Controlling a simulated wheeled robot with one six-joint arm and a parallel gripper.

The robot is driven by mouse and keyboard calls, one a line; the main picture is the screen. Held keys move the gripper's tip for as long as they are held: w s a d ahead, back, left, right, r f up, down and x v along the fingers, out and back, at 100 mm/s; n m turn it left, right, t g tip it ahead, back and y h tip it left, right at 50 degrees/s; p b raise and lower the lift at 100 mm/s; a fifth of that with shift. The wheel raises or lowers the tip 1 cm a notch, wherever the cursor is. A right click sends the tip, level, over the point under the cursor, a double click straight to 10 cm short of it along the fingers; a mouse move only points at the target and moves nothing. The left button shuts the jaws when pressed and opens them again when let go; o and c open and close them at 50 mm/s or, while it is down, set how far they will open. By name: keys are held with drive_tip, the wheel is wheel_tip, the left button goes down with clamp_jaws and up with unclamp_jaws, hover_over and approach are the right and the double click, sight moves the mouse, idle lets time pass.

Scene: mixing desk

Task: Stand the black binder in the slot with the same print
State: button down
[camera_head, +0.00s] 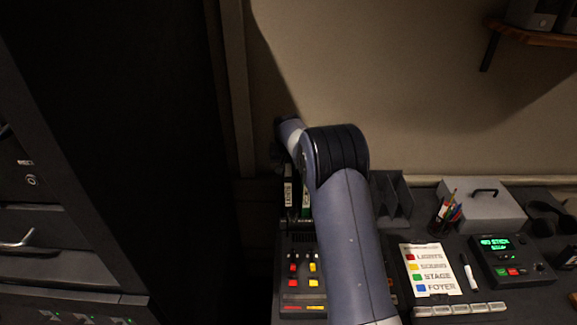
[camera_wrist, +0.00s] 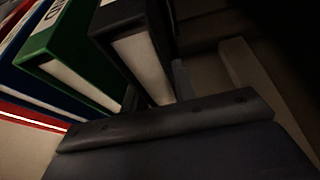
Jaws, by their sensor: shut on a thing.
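In the wrist view the black binder (camera_wrist: 124,16) is between the fingers of my gripper (camera_wrist: 155,89), with its pale page edge towards the camera. My gripper is shut on it. Beside it on the left are a green binder (camera_wrist: 68,32) with a white label, a blue binder (camera_wrist: 28,88) and a red edge (camera_wrist: 32,121).
On the desk are a mixer with coloured buttons (camera_head: 302,283), a colour-coded list (camera_head: 430,270), a marker (camera_head: 469,276), a pen cup (camera_head: 443,217), a grey box with a handle (camera_head: 481,211) and a lit control unit (camera_head: 512,262). A wall stands behind; a dark cabinet (camera_head: 62,225) is at left.

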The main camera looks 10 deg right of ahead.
drive_tip(key=shift+f, duration=0.2)
idle(0.7)
drive_tip(key=c, duration=1)
unclamp_jaws()
drive_tip(key=shift+c, duration=0.2)
drive_tip(key=shift+f, duration=0.1)
drive_tip(key=b+v, duration=0.2)
drive_tip(key=v, duration=0.9)
drive_tip(key=shift+a, duration=0.1)
drive_tip(key=shift+f, duration=0.1)
